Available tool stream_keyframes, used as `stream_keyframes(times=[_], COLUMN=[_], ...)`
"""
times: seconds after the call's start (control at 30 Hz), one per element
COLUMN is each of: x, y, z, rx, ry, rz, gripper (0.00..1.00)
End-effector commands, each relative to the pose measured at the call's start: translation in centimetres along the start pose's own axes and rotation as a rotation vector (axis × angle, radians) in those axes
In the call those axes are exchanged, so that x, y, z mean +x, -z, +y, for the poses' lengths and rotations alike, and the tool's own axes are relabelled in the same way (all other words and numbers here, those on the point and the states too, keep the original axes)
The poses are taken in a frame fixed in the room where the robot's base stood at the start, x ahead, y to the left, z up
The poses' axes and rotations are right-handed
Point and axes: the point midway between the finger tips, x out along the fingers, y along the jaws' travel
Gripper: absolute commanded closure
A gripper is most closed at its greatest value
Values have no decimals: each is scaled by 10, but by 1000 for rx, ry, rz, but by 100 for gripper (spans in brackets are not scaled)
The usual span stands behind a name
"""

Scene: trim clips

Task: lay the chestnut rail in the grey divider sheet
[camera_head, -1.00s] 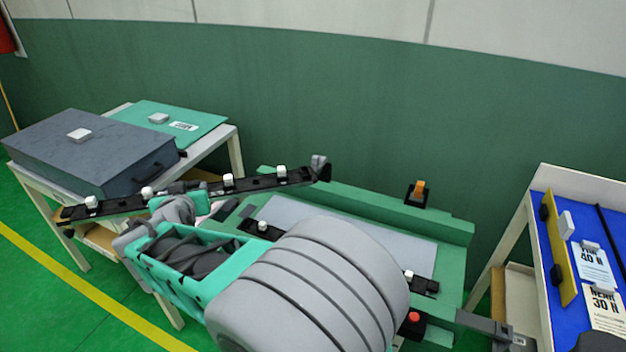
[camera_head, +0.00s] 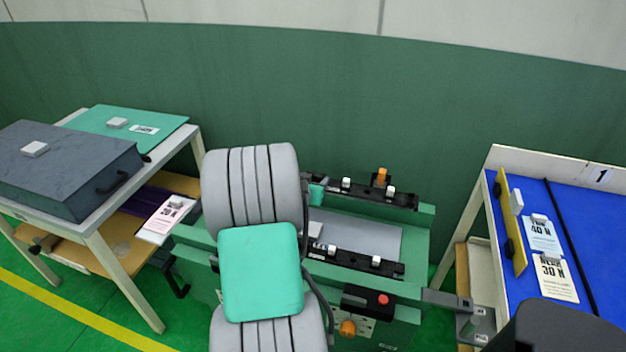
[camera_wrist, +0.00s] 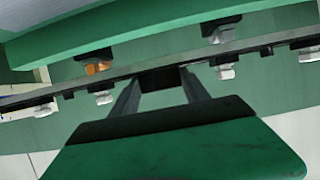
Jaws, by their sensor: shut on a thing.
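My gripper (camera_wrist: 160,88) is shut on a long dark rail (camera_wrist: 195,67), which looks nearly black rather than chestnut and carries white clips. In the head view the rail (camera_head: 405,202) stretches along the back of the green fixture; its left part and my gripper are hidden behind my arm. I cannot tell whether the rail touches the fixture. The grey divider sheet (camera_head: 375,238) lies flat in the fixture, partly covered by my arm. A second dark rail with white clips (camera_head: 350,262) lies along the sheet's front edge.
The green fixture (camera_head: 425,225) has an orange clip (camera_head: 381,177) at the back and a red button (camera_head: 383,299) in front. A blue-topped table (camera_head: 575,225) stands at right. A table at left holds a dark grey case (camera_head: 65,170) and a teal panel (camera_head: 125,135).

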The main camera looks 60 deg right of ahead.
Motion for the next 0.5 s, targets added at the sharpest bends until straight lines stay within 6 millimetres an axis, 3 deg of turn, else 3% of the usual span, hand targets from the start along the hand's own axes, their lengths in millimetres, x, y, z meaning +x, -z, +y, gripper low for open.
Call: stream_keyframes(times=[0.27,0.5], x=[-2,11], y=[-4,-33], z=[-1,-1], rx=[2,2], ry=[2,1], rz=[3,2], gripper=[100,100])
